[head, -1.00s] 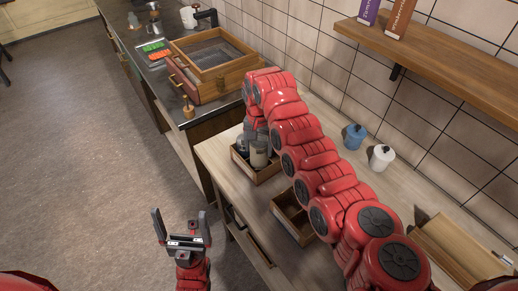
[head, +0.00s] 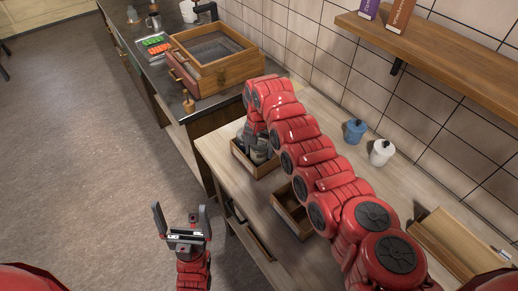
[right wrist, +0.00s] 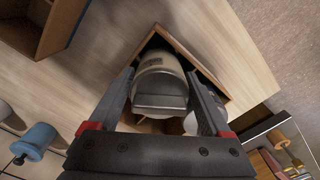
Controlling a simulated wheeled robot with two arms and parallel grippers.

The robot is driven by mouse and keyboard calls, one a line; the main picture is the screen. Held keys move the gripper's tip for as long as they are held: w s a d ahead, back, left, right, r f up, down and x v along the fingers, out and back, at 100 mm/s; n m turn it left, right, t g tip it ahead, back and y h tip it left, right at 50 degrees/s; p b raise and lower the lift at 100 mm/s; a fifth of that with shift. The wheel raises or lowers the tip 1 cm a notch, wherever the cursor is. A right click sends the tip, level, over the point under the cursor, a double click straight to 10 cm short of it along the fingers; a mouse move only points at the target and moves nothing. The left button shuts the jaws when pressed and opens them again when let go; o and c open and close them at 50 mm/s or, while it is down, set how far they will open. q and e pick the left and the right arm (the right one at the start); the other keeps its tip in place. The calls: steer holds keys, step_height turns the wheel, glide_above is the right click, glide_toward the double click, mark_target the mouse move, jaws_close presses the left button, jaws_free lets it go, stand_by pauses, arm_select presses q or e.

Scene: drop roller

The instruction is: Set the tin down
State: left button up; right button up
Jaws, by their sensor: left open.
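A grey-beige tin (right wrist: 160,72) is between the fingers of my right gripper (right wrist: 160,80) in the right wrist view. Both fingertips lie against its sides and the gripper looks shut on it. The tin is within the walls of a small wooden box (right wrist: 216,85); whether its base touches the floor of the box is hidden. In the head view this box (head: 257,174) stands on the pale wooden table, and my right arm partly covers it. My left gripper (head: 181,222) is open and empty, over the floor left of the table.
A second wooden box (head: 291,215) stands nearer on the table. A blue jar (head: 355,132) and a white jar (head: 382,152) stand by the tiled wall. A wooden shelf (head: 450,55) juts from the wall. A drawer unit (head: 228,72) is on the dark counter.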

steer(key=shift+o, duration=1)
steer(key=shift+r, duration=0.1)
steer(key=shift+r+p, duration=0.3)
steer(key=shift+p, duration=0.05)
steer(key=shift+r+p, duration=0.3)
steer(key=shift+r, duration=0.2)
steer(key=shift+w+r+b, duration=0.1)
steer(key=shift+r+b, duration=0.35)
steer(key=shift+b, duration=0.3)
step_height(320, 180, up, 9)
steer(key=b, duration=0.3)
steer(key=shift+r, duration=0.75)
steer(key=shift+s+f, duration=0.1)
steer(key=shift+s, duration=0.1)
